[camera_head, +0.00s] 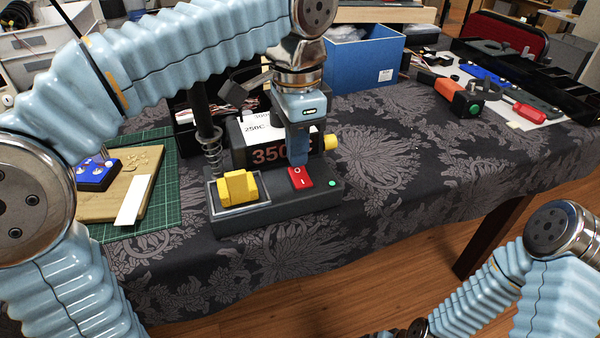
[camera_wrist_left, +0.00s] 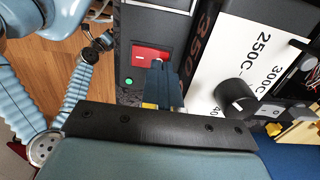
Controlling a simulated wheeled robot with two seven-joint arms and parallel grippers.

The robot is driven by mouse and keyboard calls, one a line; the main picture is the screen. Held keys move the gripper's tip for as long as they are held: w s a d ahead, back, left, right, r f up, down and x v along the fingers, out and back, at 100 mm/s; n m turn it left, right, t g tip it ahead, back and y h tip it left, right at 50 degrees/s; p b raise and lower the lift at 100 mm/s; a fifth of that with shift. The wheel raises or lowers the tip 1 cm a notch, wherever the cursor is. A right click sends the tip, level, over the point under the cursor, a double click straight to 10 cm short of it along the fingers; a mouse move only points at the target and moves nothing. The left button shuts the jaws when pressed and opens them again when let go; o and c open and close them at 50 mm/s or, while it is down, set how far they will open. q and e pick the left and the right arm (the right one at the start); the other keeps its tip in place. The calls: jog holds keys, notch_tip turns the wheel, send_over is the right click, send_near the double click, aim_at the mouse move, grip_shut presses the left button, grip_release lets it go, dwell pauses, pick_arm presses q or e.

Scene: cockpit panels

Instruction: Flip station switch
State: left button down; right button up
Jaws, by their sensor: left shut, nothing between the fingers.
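The station (camera_head: 280,207) is a dark soldering unit near the table's front edge, with a "350" display (camera_head: 268,156) and a white temperature scale. Its red rocker switch (camera_head: 301,178) has I and O marks and sits on the base's top right, beside a small green light (camera_head: 332,183). In the left wrist view the red switch (camera_wrist_left: 150,53) is at the upper middle. My left gripper (camera_head: 299,160) is shut and empty, pointing down with its tips just behind the switch; I cannot tell whether they touch. It also shows in the left wrist view (camera_wrist_left: 158,70). My right gripper is not clearly visible.
A yellow sponge (camera_head: 238,186) sits in the base's tray, beside a spring iron holder (camera_head: 210,145). A green mat with a wooden board (camera_head: 120,190) lies left. A blue box (camera_head: 365,60) and tools stand behind. The cloth to the right is clear.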

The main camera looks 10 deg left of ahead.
aim_at(297, 169)
pick_arm(q)
jog(key=shift+f+b, duration=0.55)
jog(key=shift+f, duration=0.25)
jog(key=shift+r, duration=0.1)
notch_tip(297, 169, up, 5)
jog(key=p, duration=0.5)
jog(key=shift+r, duration=0.9)
